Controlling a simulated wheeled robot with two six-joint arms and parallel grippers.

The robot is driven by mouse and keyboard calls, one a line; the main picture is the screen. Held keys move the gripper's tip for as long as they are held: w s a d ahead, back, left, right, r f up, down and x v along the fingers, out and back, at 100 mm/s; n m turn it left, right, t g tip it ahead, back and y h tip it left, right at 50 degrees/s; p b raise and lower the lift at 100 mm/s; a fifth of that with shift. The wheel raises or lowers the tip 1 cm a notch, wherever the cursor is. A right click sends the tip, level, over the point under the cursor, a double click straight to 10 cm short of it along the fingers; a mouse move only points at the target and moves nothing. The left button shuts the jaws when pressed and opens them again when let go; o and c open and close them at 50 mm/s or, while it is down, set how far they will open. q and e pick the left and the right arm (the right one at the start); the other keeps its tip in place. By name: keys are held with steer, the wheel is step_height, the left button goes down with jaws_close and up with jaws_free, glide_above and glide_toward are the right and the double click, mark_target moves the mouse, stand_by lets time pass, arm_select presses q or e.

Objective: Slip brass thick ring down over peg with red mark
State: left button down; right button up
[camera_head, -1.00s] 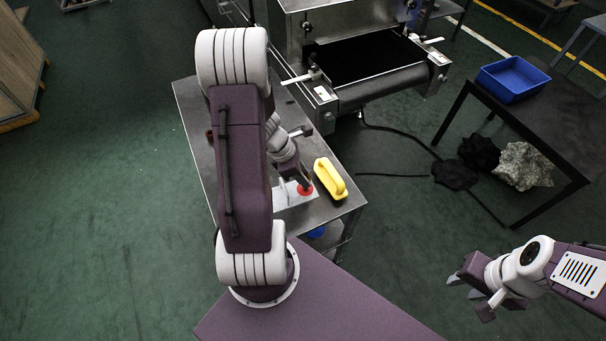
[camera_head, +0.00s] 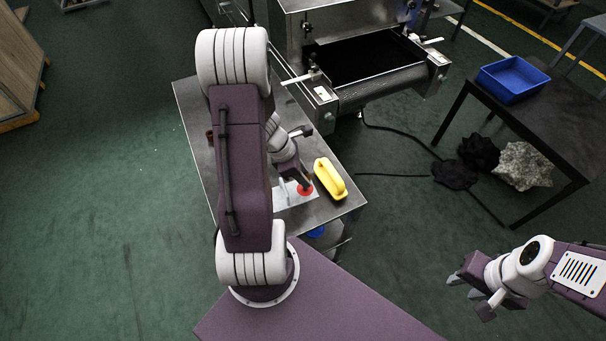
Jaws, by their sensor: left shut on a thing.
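The red mark (camera_head: 305,190) shows on a pale plate (camera_head: 283,203) on the steel table. My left gripper (camera_head: 305,180) is low over the red mark, its fingers pointing down at it. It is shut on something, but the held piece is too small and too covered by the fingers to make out. The brass thick ring and the peg cannot be made out. My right gripper (camera_head: 473,294) is at the lower right, away from the table over the green floor, with its fingers apart and nothing between them.
A yellow block with a handle (camera_head: 330,178) stands on the table just right of the plate. The steel table (camera_head: 200,110) is partly hidden by my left arm. The tunnel dryer (camera_head: 385,85) is behind. A blue bin (camera_head: 512,79) sits on a dark table at right.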

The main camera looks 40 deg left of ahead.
arm_select(q)
steer(key=shift+f+b, duration=1.7)
steer(key=shift+f, duration=0.2)
steer(key=c, duration=1)
jaws_free()
steer(key=shift+r, duration=0.1)
steer(key=p+v, duration=0.4)
steer(key=v, duration=0.5)
steer(key=shift+d, duration=0.1)
